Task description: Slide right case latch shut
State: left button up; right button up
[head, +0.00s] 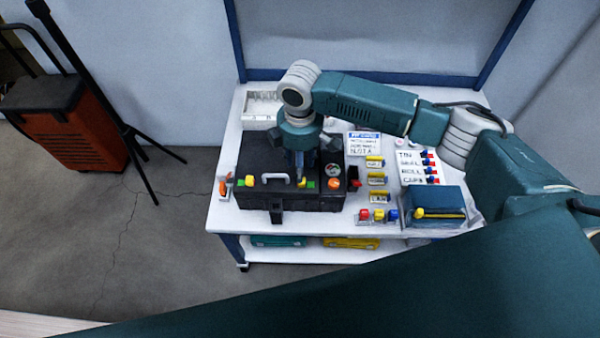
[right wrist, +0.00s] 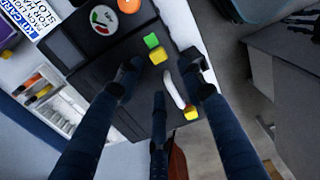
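The black case (head: 255,199) lies closed on the white workbench, a pale handle (head: 276,178) on its front. The right latch (head: 301,183) is a small yellow block just right of the handle, beside a green patch (head: 310,184). In the right wrist view the yellow right latch (right wrist: 158,55) and green patch (right wrist: 151,40) sit side by side. The left latch (head: 250,181) is also yellow. My right gripper (head: 301,168) points down over the case, by the right latch. In the wrist view its fingers (right wrist: 161,76) are spread and empty; contact cannot be told. My left gripper is out of view.
An orange knob (head: 334,184) and round gauge (head: 333,170) sit right of the right latch. Yellow-marked holders (head: 376,180), a blue box (head: 436,202) and a label board (head: 410,158) stand farther right. A white rack (head: 262,108) is behind the case.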

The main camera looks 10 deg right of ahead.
notch_tip(320, 180, up, 5)
jog(key=shift+r, duration=0.1)
dwell(0.6)
